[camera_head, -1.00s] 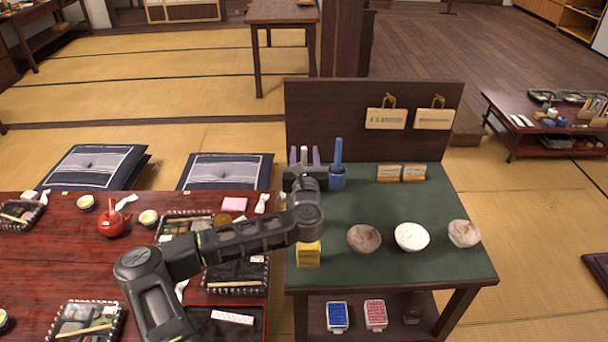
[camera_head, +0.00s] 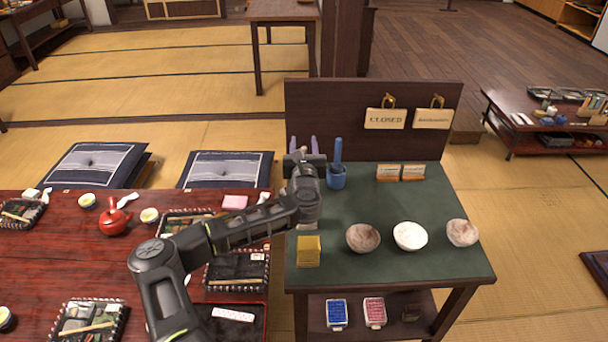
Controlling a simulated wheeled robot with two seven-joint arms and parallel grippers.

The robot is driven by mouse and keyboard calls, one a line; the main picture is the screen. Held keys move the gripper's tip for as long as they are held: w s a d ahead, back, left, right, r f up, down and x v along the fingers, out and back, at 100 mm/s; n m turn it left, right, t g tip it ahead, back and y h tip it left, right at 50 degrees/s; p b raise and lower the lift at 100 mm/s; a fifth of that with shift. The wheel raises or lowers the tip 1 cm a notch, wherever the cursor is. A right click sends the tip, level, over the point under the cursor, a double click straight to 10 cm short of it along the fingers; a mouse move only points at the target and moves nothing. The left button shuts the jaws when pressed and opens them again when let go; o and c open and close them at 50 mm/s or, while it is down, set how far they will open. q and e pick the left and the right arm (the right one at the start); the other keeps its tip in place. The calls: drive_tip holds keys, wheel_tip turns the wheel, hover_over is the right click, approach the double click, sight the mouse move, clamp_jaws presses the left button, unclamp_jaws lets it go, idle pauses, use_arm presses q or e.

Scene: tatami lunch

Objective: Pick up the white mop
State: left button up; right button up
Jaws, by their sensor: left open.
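I cannot make out the white mop now; the spot where a white upright thing showed earlier, at the back left of the green-topped table (camera_head: 345,270), is covered by my left gripper (camera_head: 304,143). This gripper points away from me over the table's back left corner, in front of the dark back panel (camera_head: 330,110). Its two pale purple fingers stand apart, and nothing shows between them. My right gripper is not in view.
A blue cup with an upright blue handle (camera_head: 337,177) stands just right of the gripper. A yellow box (camera_head: 308,252), several bowls and small cards (camera_head: 401,172) stand on the green top. The red table (camera_head: 50,260) at left holds trays and a red teapot (camera_head: 114,220).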

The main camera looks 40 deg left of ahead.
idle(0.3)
use_arm(q)
clamp_jaws()
idle(0.3)
